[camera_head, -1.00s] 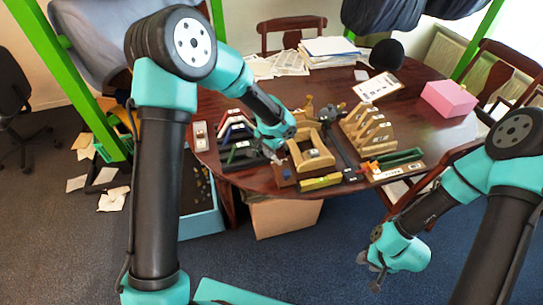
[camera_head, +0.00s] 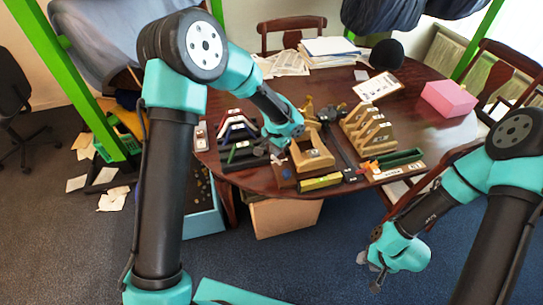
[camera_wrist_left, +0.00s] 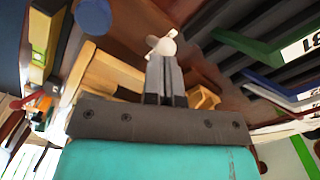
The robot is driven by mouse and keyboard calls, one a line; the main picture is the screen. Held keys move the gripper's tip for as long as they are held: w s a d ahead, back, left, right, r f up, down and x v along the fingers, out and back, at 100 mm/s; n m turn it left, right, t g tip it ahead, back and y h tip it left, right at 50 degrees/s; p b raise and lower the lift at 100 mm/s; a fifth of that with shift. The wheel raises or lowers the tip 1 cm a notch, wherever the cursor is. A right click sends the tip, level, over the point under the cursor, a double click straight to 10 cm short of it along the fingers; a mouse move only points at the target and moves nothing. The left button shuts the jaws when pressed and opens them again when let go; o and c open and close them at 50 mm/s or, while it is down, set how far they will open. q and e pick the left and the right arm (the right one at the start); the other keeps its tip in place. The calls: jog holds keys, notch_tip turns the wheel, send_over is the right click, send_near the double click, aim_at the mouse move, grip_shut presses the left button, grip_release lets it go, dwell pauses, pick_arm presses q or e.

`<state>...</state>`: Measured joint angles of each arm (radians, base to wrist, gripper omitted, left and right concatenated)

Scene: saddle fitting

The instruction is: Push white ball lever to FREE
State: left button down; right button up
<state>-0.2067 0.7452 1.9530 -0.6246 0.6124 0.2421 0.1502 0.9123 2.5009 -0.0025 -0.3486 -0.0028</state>
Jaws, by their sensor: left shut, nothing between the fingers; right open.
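The white ball (camera_wrist_left: 165,46) of the lever shows in the left wrist view, just beyond my shut left fingertips (camera_wrist_left: 165,62). A pale, thin piece shows beside the ball. I cannot tell whether the fingertips touch it. In the head view my left gripper (camera_head: 278,158) is low over the table, at the left side of a wooden frame (camera_head: 313,160). The ball is too small or hidden to make out there. I cannot read any FREE mark. My right gripper (camera_head: 377,276) is open and empty, away from the table at the lower right.
A rack of dark, red and blue-edged pieces (camera_head: 236,130) stands left of my left gripper. A yellow block (camera_head: 320,182) lies in front of the wooden frame. A slotted wooden rack (camera_head: 368,130), a green-edged tray (camera_head: 399,158) and a pink box (camera_head: 448,98) stand to the right.

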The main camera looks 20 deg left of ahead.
pick_arm(q)
jog(key=shift+w+d, duration=0.4)
jog(key=shift+d, duration=0.3)
jog(key=shift+w+d, duration=0.45)
jog(key=shift+d, duration=0.3)
jog(key=shift+w+d, duration=0.4)
jog(key=shift+d, duration=0.3)
jog(key=shift+a, duration=0.1)
dwell(0.4)
jog(key=shift+s+a, duration=0.25)
jog(key=shift+a, duration=0.1)
jog(key=shift+r, duration=0.1)
dwell(0.3)
notch_tip(320, 180, up, 7)
dwell(0.9)
jog(key=shift+s+a+f, duration=0.1)
jog(key=shift+f, duration=0.1)
